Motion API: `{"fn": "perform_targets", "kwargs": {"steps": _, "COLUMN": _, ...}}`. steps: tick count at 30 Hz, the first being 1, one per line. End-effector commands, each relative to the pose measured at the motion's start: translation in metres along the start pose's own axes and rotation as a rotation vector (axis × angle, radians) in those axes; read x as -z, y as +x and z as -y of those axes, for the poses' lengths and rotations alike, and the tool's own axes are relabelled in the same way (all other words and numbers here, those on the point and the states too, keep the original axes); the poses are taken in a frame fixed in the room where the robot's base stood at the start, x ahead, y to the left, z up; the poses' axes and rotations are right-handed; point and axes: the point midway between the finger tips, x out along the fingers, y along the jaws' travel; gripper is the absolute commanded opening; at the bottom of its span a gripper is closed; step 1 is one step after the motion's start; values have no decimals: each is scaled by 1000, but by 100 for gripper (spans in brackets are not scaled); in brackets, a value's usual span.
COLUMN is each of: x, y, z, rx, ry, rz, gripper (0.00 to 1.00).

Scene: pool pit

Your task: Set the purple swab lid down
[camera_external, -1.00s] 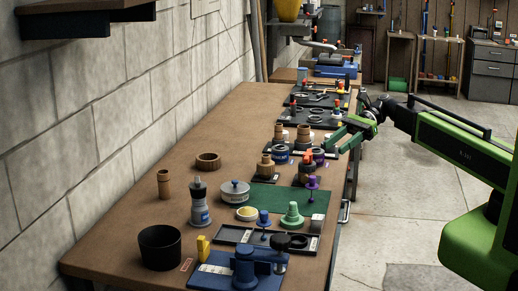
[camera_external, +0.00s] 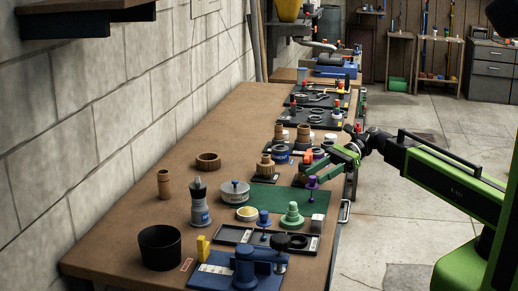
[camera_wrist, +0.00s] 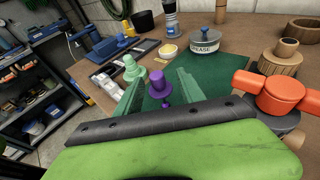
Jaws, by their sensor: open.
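The purple swab lid (camera_external: 312,182) stands upright at the right edge of the green mat (camera_external: 265,199), its round knob on top of a thin stem. In the wrist view the lid (camera_wrist: 158,82) shows between my two green fingers. My gripper (camera_external: 309,173) is open, with its fingertips close to the lid's knob. I see a gap on both sides of the lid in the wrist view (camera_wrist: 160,88), so it is not clamped. The lower part of the lid is partly hidden in the wrist view.
A pale green stepped cone (camera_external: 292,215) and a blue knobbed piece (camera_external: 264,218) stand nearby. An orange-handled dark piece (camera_wrist: 275,95) is close to my right finger in the wrist view. A grey grease tin (camera_external: 235,191) stands left; the mat's middle is clear.

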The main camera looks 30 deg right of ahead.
Motion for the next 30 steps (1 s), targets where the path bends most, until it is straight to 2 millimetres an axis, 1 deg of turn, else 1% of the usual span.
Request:
{"fn": "perform_targets", "kwargs": {"steps": 2, "x": 0, "y": 6, "z": 0, "rx": 0, "ry": 0, "rz": 0, "gripper": 46}}
{"fn": "perform_targets", "kwargs": {"steps": 8, "x": -1, "y": 11, "z": -1, "rx": -1, "ry": -1, "rz": 0, "gripper": 46}}
{"fn": "perform_targets", "kwargs": {"steps": 11, "x": -2, "y": 24, "z": -4, "rx": -2, "ry": -1, "rz": 0, "gripper": 46}}
{"fn": "perform_targets", "kwargs": {"steps": 15, "x": -2, "y": 50, "z": -5, "rx": -2, "ry": -2, "rz": 0, "gripper": 46}}
{"fn": "perform_targets", "kwargs": {"steps": 17, "x": -2, "y": 57, "z": -5, "rx": -2, "ry": -1, "rz": 0, "gripper": 46}}
{"fn": "perform_targets", "kwargs": {"steps": 19, "x": -4, "y": 60, "z": -5, "rx": 0, "ry": -1, "rz": 0, "gripper": 46}}
{"fn": "perform_targets", "kwargs": {"steps": 23, "x": -5, "y": 59, "z": -4, "rx": 1, "ry": 0, "rz": 0, "gripper": 46}}
{"fn": "perform_targets", "kwargs": {"steps": 26, "x": -5, "y": 59, "z": -4, "rx": 0, "ry": 0, "rz": 0, "gripper": 36}}
{"fn": "perform_targets", "kwargs": {"steps": 30, "x": -4, "y": 59, "z": -4, "rx": 0, "ry": -1, "rz": 0, "gripper": 17}}
